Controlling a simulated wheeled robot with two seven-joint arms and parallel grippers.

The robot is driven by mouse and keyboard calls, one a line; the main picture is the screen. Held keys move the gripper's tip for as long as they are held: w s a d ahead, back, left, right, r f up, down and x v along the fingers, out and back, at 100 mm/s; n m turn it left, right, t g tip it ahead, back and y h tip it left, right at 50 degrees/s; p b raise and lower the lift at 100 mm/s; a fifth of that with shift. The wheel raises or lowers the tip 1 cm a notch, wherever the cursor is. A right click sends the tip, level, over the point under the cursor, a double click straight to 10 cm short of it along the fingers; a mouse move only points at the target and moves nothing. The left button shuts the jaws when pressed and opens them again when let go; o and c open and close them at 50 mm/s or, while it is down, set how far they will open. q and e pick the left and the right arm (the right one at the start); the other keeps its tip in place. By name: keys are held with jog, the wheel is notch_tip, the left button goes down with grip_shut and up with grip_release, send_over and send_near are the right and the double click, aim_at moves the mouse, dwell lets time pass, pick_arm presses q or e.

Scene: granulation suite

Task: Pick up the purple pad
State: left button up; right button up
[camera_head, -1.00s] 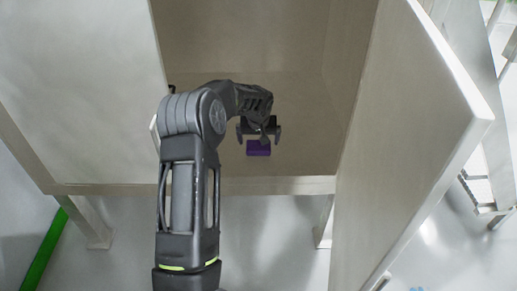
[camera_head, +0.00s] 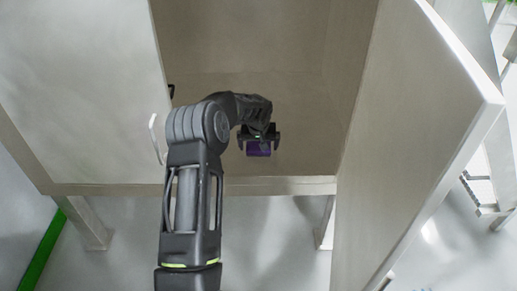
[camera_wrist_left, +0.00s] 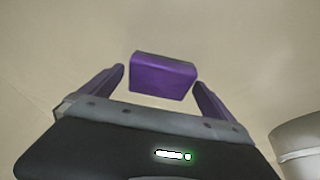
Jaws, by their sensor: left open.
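The purple pad (camera_head: 259,149) is a small block on the floor of the open cabinet (camera_head: 300,120), near its front edge. My left gripper (camera_head: 259,147) is inside the cabinet, right at the pad in the head view. In the left wrist view the pad (camera_wrist_left: 162,76) lies just beyond and between the two open fingers (camera_wrist_left: 160,92), with gaps at both sides. The fingers look purple there. I cannot tell how high the fingers are above the cabinet floor. My right gripper is not in view.
The open cabinet door (camera_head: 415,140) stands on the right and a closed door panel (camera_head: 80,95) covers the left. The cabinet's front edge (camera_head: 290,186) runs below the pad. A pale rounded object (camera_wrist_left: 300,145) shows at lower right in the wrist view.

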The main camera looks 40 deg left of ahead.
pick_arm(q)
jog(key=shift+c, duration=0.3)
jog(key=c, duration=1.3)
notch_tip(320, 180, up, 10)
jog(key=shift+r+p, duration=0.1)
jog(key=shift+p, duration=1.15)
